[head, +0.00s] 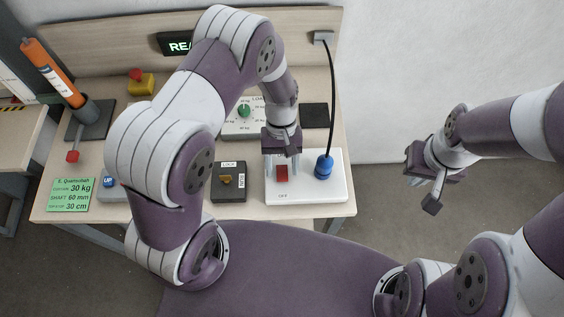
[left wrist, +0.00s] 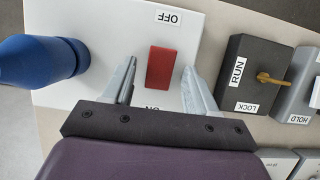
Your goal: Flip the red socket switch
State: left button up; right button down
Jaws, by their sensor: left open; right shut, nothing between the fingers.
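The red socket switch (head: 282,173) sits on a white panel (head: 315,190) at the right end of the bench. In the left wrist view the red switch (left wrist: 160,67) lies between OFF and a second, partly hidden label. My left gripper (head: 282,165) is over the panel, open. Its fingers (left wrist: 158,85) stand on either side of the switch, apart from it in the picture; their height above the panel is unclear. My right gripper (head: 430,190) is shut and empty, off the bench to the right.
A blue plug (head: 324,166) with a black cable stands on the panel right of the switch. A dark box with a RUN/LOCK key switch (head: 228,181) is to the left. A green-knob dial panel (head: 243,112) and a black square (head: 314,117) lie behind.

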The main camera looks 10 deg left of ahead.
pick_arm(q)
jog(key=shift+w, duration=0.1)
jog(key=shift+c, duration=1.3)
jog(key=c, duration=0.8)
jog(key=shift+s+r+t+p, duration=0.35)
jog(key=shift+t+p, duration=0.35)
jog(key=shift+p, duration=0.1)
jog(key=shift+s+d+t+y+p, duration=0.1)
jog(key=shift+s+t+y+p, duration=0.15)
jog(key=shift+t+y+p, duration=0.4)
jog(key=shift+t+p, duration=0.3)
jog(key=shift+t, duration=0.15)
jog(key=shift+f, duration=0.25)
